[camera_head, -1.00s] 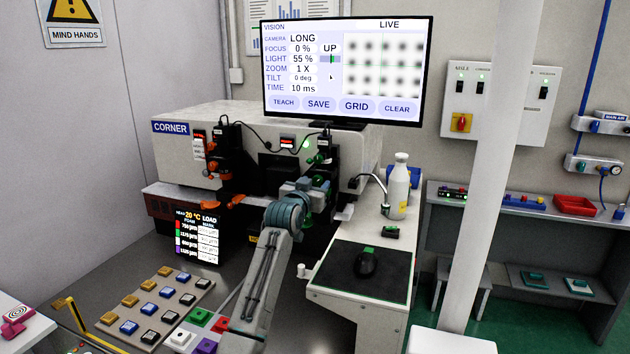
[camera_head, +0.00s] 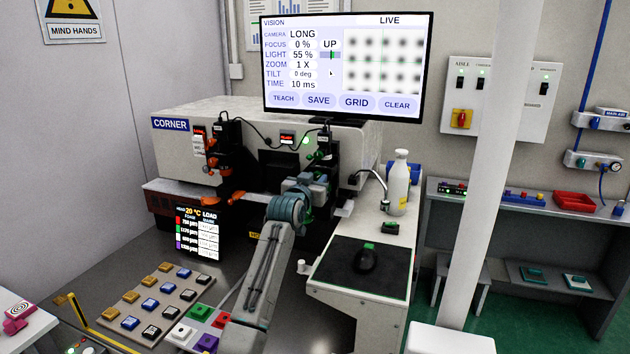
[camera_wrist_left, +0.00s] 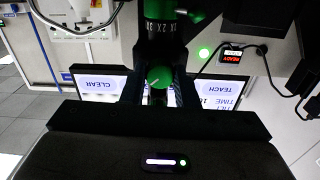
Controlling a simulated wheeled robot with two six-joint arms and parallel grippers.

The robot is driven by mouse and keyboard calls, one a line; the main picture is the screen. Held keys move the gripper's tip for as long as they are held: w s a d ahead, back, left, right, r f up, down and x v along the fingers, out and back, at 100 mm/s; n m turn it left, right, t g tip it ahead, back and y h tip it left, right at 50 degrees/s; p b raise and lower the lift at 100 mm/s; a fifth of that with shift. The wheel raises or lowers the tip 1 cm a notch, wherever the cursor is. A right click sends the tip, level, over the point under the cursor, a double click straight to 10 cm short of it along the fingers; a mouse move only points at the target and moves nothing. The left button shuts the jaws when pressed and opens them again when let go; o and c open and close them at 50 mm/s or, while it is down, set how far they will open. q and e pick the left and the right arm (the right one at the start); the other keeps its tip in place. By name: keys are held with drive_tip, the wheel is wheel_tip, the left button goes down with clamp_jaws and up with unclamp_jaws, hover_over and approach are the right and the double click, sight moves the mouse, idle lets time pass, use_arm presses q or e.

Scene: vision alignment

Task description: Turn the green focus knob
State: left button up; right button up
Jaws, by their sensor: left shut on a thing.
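The green focus knob (camera_wrist_left: 158,76) is a round green cap with a pale line across its face. In the left wrist view it sits between the two dark fingers of my left gripper (camera_wrist_left: 158,88), which is shut on it. In the head view my left gripper (camera_head: 314,183) is at the right-hand optics column (camera_head: 324,150) of the machine; the gripper hides most of the knob there. The monitor (camera_head: 345,66) reads focus 0 %, with "UP" beside it, and its live picture shows blurred dark dots. My right gripper is not in view.
A larger green ring (camera_wrist_left: 190,12) is close to the knob on the same column. Cables hang beside the column. A button panel (camera_head: 160,302) lies at front left.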

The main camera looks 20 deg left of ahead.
use_arm(q)
drive_tip(key=n+p, duration=0.2)
drive_tip(key=n, duration=0.3)
drive_tip(key=shift+r, duration=0.1)
drive_tip(key=n+p, duration=0.2)
drive_tip(key=n, duration=0.3)
drive_tip(key=shift+p, duration=0.3)
drive_tip(key=n+p, duration=0.3)
drive_tip(key=n, duration=0.2)
drive_tip(key=shift+n, duration=0.4)
drive_tip(key=n+p, duration=0.2)
drive_tip(key=n, duration=0.2)
drive_tip(key=shift+n+p, duration=0.3)
drive_tip(key=o, duration=1)
drive_tip(key=shift+s, duration=0.1)
